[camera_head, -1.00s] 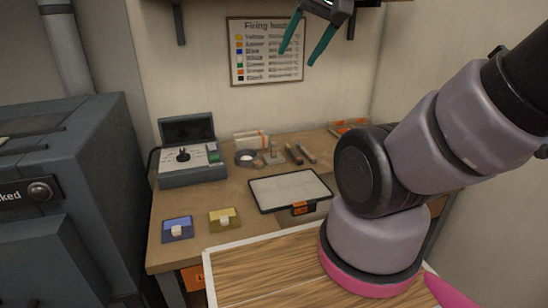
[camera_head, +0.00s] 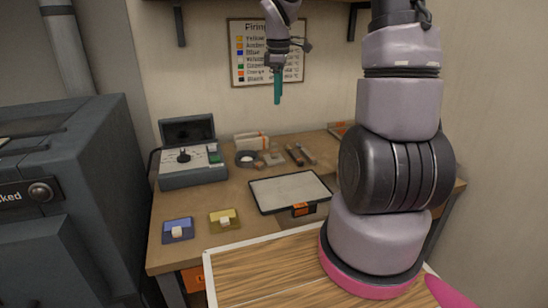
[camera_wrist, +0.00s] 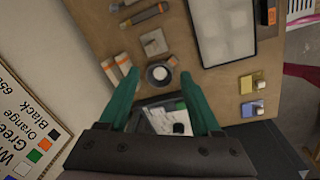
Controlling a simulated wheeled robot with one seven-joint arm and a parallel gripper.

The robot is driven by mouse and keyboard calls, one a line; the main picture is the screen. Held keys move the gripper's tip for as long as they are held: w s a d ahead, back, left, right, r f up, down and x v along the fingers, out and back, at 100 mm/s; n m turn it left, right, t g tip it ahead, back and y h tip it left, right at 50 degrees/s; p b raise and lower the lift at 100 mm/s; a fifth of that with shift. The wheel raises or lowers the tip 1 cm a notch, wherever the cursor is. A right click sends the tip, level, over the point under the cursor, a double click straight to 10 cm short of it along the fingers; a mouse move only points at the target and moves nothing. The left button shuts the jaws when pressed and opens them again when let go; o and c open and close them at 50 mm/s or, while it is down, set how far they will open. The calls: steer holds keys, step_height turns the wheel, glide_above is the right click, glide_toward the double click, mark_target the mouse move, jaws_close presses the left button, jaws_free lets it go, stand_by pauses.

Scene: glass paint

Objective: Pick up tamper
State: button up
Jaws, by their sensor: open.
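The likely tamper (camera_head: 273,158) is a small grey piece with a flat square base, standing toward the back of the wooden bench. In the wrist view its pale square base (camera_wrist: 154,43) shows beyond my fingertips, beside a dark round item. My gripper (camera_head: 277,97) is high above the back of the bench, in front of the wall chart, and touches nothing. In the wrist view the two teal fingers of my gripper (camera_wrist: 160,92) are spread apart and empty.
A dark round item (camera_head: 248,159) and pale orange-edged blocks (camera_head: 250,141) stand close by. Hand tools (camera_head: 299,154) lie to the right. A control box (camera_head: 193,172) is at left, a framed tray (camera_head: 290,188) in front, with blue (camera_head: 178,230) and yellow (camera_head: 225,220) pieces nearer.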

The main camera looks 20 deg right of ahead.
steer(key=w+d+f+n+g, duration=0.1)
steer(key=w+f+n, duration=0.45)
steer(key=f, duration=0.45)
glide_above(274, 143)
steer(key=shift+y, duration=0.3)
steer(key=f, duration=0.5)
steer(key=shift+d, duration=0.3)
steer(key=shift+a+f, duration=0.15)
steer(key=shift+f, duration=1.35)
steer(key=shift+a+f, duration=0.15)
steer(key=shift+f, duration=1.3)
jaws_close()
